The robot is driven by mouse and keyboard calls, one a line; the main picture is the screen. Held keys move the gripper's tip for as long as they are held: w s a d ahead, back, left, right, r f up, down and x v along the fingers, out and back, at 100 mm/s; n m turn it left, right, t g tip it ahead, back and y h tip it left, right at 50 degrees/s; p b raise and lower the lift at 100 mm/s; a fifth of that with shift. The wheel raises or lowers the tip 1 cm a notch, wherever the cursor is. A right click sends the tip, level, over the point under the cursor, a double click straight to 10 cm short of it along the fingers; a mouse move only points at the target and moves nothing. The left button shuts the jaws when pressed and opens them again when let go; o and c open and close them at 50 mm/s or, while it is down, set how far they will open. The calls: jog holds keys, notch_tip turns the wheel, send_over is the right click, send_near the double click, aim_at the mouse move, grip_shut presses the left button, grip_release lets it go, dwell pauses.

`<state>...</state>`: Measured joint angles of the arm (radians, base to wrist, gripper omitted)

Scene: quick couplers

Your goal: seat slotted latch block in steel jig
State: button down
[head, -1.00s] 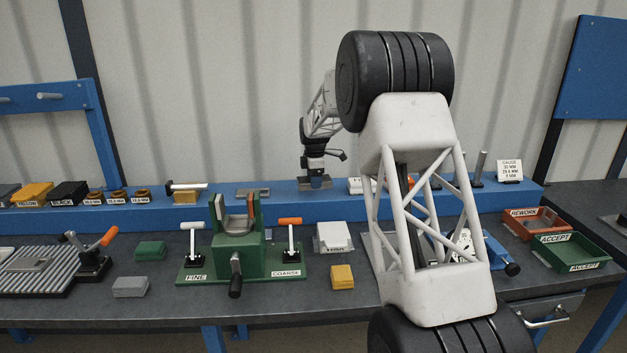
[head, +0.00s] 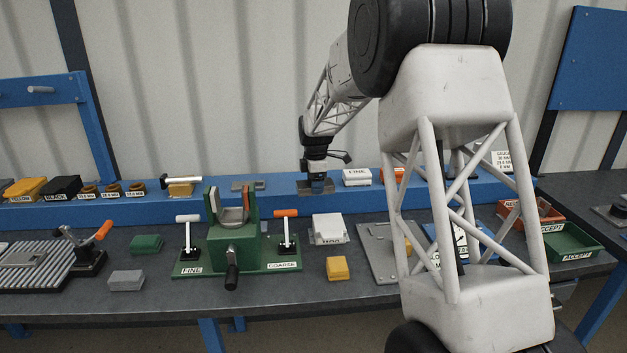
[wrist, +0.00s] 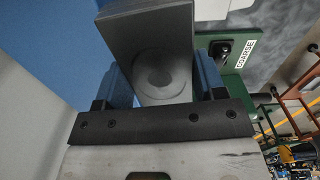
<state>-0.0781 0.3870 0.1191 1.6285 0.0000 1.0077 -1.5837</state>
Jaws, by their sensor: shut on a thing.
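My gripper (wrist: 163,82) is shut on a grey block (wrist: 150,30), seen in the wrist view between two blue fingers. The block has a round recessed mark on the face toward the camera; I cannot make out its slot. In the head view my gripper (head: 316,180) is at the blue raised shelf, with the grey block (head: 317,188) at its tip; I cannot tell whether block and shelf touch. A grey ribbed fixture (head: 35,262) with an orange-handled clamp is at far left. A grey plate (head: 374,262) is partly hidden behind my arm. I cannot tell which is the steel jig.
A green fixture (head: 236,250) with upright jaws and two levers stands mid-bench. A white block (head: 327,228), yellow block (head: 337,268), green block (head: 147,243) and grey block (head: 126,280) lie around it. Another grey piece (head: 248,186) lies on the blue shelf (head: 110,206). A green tray (head: 572,243) is at right.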

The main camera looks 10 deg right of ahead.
jog(key=shift+s+d+r, duration=0.1)
jog(key=shift+s+r, duration=0.05)
jog(key=shift+s, duration=0.6)
jog(key=shift+s+r, duration=0.15)
jog(key=shift+s, duration=0.55)
jog(key=m, duration=0.1)
send_over(390, 231)
notch_tip(390, 231, down, 4)
jog(key=shift+w+r, duration=0.1)
jog(key=shift+r, duration=0.05)
dwell(0.5)
jog(key=shift+f, duration=3.15)
jog(key=shift+f, duration=1.85)
jog(key=shift+f, duration=0.15)
